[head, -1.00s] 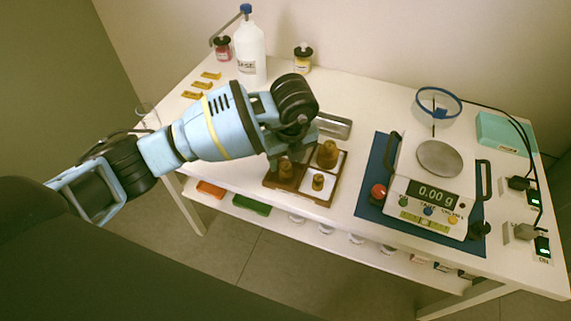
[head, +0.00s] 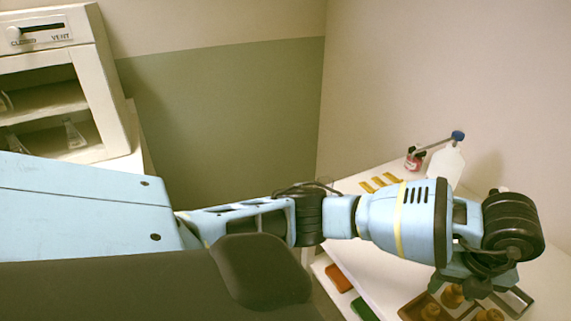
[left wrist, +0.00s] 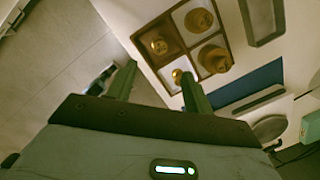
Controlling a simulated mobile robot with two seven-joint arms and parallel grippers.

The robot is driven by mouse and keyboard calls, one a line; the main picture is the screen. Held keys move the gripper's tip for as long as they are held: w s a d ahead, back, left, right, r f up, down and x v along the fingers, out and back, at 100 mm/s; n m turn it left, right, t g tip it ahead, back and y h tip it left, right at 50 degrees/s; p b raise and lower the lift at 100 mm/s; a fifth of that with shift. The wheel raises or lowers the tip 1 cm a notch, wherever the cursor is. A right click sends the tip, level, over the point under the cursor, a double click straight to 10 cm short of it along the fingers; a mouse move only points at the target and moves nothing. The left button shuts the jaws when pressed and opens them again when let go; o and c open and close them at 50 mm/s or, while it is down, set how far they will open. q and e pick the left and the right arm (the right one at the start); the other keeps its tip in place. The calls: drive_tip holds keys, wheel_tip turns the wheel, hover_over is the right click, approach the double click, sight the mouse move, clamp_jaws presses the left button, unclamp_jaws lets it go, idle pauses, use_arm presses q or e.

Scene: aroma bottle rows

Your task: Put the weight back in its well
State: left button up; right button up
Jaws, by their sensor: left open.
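A brown divided weight box (left wrist: 187,36) shows in the left wrist view, with several brass weights in or at its wells. One weight (left wrist: 158,47) is at its left, a larger one (left wrist: 198,20) at its top and another (left wrist: 213,58) at its right. A small weight (left wrist: 177,76) shows beside the right fingertip; I cannot tell whether it is fully seated. My left gripper (left wrist: 158,69) is open, its fingers apart with nothing visibly held. In the head view, my left gripper (head: 474,284) is over the box (head: 410,307), which is cut by the bottom edge.
A white bottle (head: 446,166), a red-labelled jar (head: 415,158) and yellow strips (head: 380,181) stand or lie at the table's back. A blue mat (left wrist: 247,84) lies beside the box.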

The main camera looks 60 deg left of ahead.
use_arm(q)
drive_tip(key=s+d+f+m+g+h, duration=0.2)
drive_tip(key=s+d+f+h, duration=0.2)
drive_tip(key=s+d, duration=0.25)
drive_tip(key=s+d+f+m+g+h, duration=0.2)
drive_tip(key=s+d+f+g+h, duration=0.1)
drive_tip(key=s+d+h, duration=0.3)
drive_tip(key=s+d+r+n+t+h, duration=0.25)
drive_tip(key=s+d+r+h, duration=0.2)
drive_tip(key=d+h, duration=0.35)
drive_tip(key=a+f+n+t+y, duration=0.45)
drive_tip(key=a+n+t, duration=0.3)
drive_tip(key=n, duration=0.35)
drive_tip(key=a+f+n+t+y, duration=0.3)
drive_tip(key=a+f+n+t, duration=0.35)
drive_tip(key=n+t, duration=0.35)
drive_tip(key=s+a+f+n+g+y, duration=0.3)
drive_tip(key=s+a+f, duration=0.3)
drive_tip(key=s, duration=0.5)
drive_tip(key=s+a+f+n+g+y, duration=0.3)
drive_tip(key=s+a+f+g+y, duration=0.1)
drive_tip(key=s+f, duration=0.6)
drive_tip(key=shift+s+a+g, duration=0.85)
drive_tip(key=shift+s+g, duration=0.15)
drive_tip(key=shift+g, duration=0.2)
